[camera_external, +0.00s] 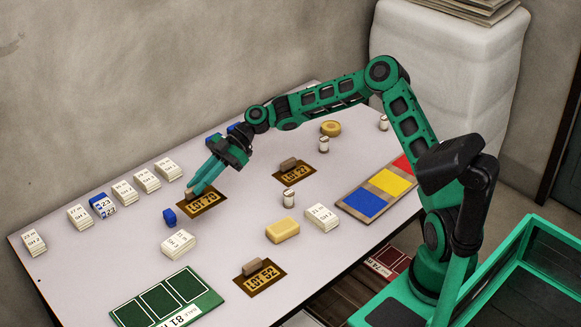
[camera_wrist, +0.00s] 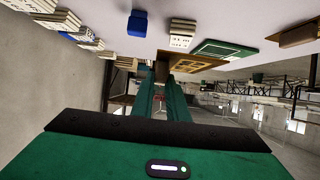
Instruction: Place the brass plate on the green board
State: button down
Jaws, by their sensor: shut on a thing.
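Three similar brass plates with dark lettering and a brown grip block show in the external view. One brass plate (camera_external: 205,205) is at the left middle of the table, and my gripper (camera_external: 192,190) is shut on its grip block from above. This plate also shows just beyond my fingertips (camera_wrist: 161,80) in the wrist view (camera_wrist: 195,64). It looks flat; I cannot tell whether it touches the table. A second plate (camera_external: 297,174) lies at the back middle, a third (camera_external: 262,279) at the front. The green board (camera_external: 211,300), with dark panels and a white label, lies front left.
A blue block (camera_external: 169,217) and a white block (camera_external: 178,242) stand between the held plate and the green board. Several white blocks (camera_external: 124,191) line the back left. A yellow block (camera_external: 283,230) and a three-coloured board (camera_external: 343,207) are to the right.

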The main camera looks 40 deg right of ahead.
jog(key=s+a+r, duration=0.1)
jog(key=s+a, duration=2.6)
jog(key=a, duration=0.5)
send_over(165, 295)
notch_tip(165, 295, down, 6)
jog(key=shift+s+a+f, duration=0.1)
jog(key=shift+a+f, duration=0.05)
jog(key=shift+f, duration=2.1)
jog(key=c, duration=1.8)
grip_release()
jog(key=shift+f, duration=0.1)
jog(key=shift+c, duration=0.2)
jog(key=shift+o, duration=0.5)
